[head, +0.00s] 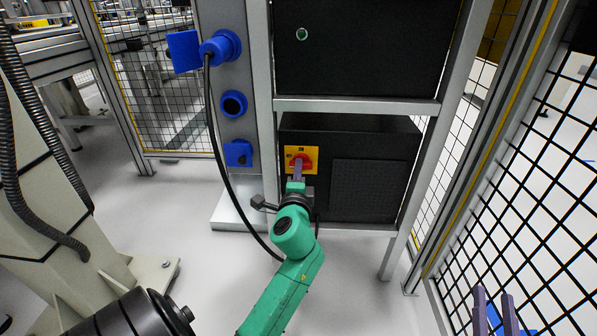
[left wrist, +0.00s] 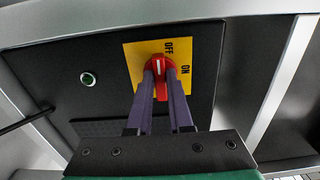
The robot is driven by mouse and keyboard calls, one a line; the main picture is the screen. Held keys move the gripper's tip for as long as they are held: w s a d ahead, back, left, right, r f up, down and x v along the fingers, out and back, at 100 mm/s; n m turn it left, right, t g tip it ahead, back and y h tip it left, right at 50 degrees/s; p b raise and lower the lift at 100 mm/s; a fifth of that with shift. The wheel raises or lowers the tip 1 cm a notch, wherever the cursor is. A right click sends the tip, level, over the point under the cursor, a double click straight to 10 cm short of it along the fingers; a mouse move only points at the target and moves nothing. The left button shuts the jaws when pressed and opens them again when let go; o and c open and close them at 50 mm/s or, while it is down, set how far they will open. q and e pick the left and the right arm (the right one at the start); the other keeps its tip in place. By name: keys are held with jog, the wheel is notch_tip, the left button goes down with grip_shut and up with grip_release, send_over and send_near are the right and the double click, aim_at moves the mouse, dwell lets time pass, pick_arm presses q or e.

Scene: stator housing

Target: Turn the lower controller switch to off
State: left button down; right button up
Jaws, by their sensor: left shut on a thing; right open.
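The lower controller (head: 385,137) is a black box on the rack's lower level. Its red switch knob (head: 307,157) sits on a yellow plate (head: 289,166) with ON at the top and OFF at the left in the head view. My left gripper (head: 298,170) is shut on the knob. In the left wrist view its purple fingers (left wrist: 161,88) hold the red knob (left wrist: 157,63); the white mark stands upright in the picture, toward the OFF side, with ON to the right. My right gripper (head: 495,306) is open and empty at the lower right.
The upper black controller (head: 370,50) stands above in the grey rack frame (head: 355,106). A mesh fence (head: 530,190) bounds the right side. Grey floor is clear in front.

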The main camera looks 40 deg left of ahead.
pick_arm(q)
jog(key=shift+f, duration=0.15)
jog(key=c, duration=0.8)
grip_release()
